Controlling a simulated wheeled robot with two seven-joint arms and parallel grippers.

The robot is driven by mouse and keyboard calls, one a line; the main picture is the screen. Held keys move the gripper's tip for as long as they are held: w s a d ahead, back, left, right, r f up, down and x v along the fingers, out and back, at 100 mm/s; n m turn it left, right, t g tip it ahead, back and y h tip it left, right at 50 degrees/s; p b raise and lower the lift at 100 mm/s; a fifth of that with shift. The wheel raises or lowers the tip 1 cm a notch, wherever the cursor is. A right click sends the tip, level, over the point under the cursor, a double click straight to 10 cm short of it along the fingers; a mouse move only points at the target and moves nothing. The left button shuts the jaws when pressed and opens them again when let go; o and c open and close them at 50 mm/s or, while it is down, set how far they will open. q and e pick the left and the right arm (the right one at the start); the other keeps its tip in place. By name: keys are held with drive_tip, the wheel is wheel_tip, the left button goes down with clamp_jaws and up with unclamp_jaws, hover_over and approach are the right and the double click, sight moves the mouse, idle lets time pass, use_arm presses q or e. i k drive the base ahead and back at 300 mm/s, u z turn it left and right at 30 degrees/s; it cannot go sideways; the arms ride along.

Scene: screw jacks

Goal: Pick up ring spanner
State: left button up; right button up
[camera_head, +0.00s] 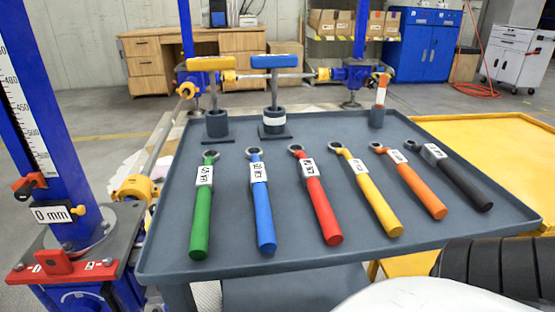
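Several ring spanners lie in a row on a grey tray table (290,268), ring ends toward the back and handles toward the front. From left to right they are a green spanner (200,220), a blue spanner (263,212), a red spanner (321,208), a yellow spanner (374,203), an orange spanner (421,192) and a black spanner (462,183). Each has a pale label block near its ring end; the printing is too small to read surely. Neither of my grippers shows, and nothing touches the spanners.
Behind the spanners stand a yellow-topped jack (214,100), a blue-topped jack (275,98) and a small orange-white post (379,103). A blue column (40,120) with a "0 mm" sign rises at left. A yellow table (500,150) adjoins at right. The tray's front strip is clear.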

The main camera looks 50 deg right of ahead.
sight(391, 224)
drive_tip(key=u, duration=0.55)
drive_tip(key=k, duration=1.2)
drive_tip(key=z, duration=2)
